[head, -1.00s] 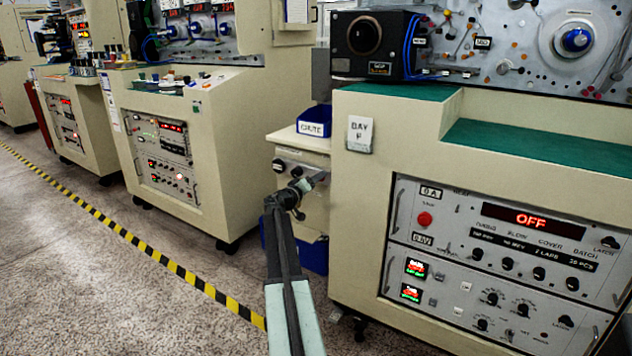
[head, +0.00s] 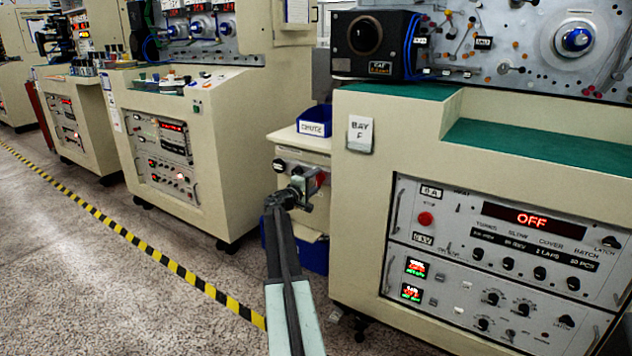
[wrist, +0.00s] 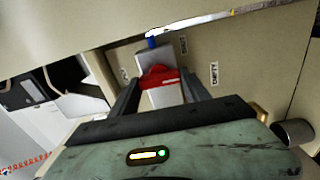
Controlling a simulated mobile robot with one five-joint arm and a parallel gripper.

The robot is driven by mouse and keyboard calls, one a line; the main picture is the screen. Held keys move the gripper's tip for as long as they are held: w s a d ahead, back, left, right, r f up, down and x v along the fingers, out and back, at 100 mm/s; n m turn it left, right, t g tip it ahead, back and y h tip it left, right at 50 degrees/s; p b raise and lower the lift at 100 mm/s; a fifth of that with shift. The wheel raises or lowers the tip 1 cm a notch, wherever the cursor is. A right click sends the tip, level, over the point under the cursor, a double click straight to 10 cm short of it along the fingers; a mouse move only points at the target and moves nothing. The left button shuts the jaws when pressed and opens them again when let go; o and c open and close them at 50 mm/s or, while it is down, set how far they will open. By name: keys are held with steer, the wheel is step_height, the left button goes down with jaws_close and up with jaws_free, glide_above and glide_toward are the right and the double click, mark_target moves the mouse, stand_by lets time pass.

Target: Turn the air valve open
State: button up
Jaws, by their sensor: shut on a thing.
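The red valve handle (wrist: 160,76) lies between the two fingers of my gripper (wrist: 162,92) in the wrist view. My gripper is shut on it. In the head view my gripper (head: 309,187) is at the front of the narrow cream cabinet between two machines, and a bit of the red handle (head: 321,178) shows beside it. A grey body (wrist: 150,58) with a blue part sits behind the handle in the wrist view. Labels (wrist: 214,73) on the panel are too small to read. My gripper hides part of the valve.
A blue bin (head: 314,121) stands on top of the narrow cabinet. The Bay F machine (head: 352,205) rises close on the right, its display reading OFF. Another cream machine (head: 225,150) stands to the left. The floor (head: 110,270) at front left is clear.

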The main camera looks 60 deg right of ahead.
steer(key=shift+w+a+n, duration=0.15)
steer(key=shift+n, duration=0.15)
steer(key=o, duration=1.4)
steer(key=a, duration=0.7)
steer(key=shift+a, duration=0.35)
